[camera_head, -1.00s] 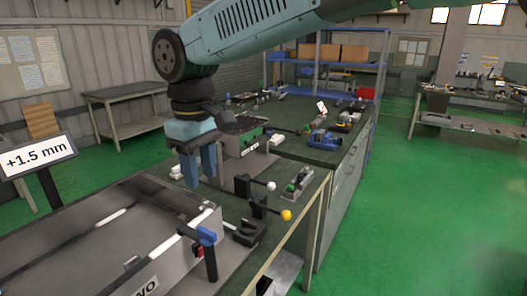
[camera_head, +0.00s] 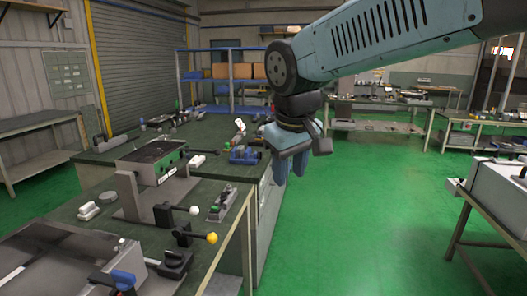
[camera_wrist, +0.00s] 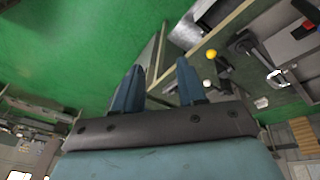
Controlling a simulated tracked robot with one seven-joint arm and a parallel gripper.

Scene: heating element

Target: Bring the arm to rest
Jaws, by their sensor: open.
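My arm reaches in from the upper right in the head view, with my gripper (camera_head: 290,168) hanging at its end. The gripper is to the right of the near workbench (camera_head: 235,255), over or beside the bench edge, above the green floor. In the wrist view, the two blue fingers of my gripper (camera_wrist: 159,88) stand apart with nothing between them. The tip of the arm hides part of the far bench in the head view.
Levers with a white knob (camera_head: 195,210) and a yellow knob (camera_head: 212,238) stand on the near bench. A fixture box (camera_head: 150,160) is behind them. A grey machine on a table (camera_head: 495,190) stands at the right. Green floor (camera_head: 370,220) between is clear.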

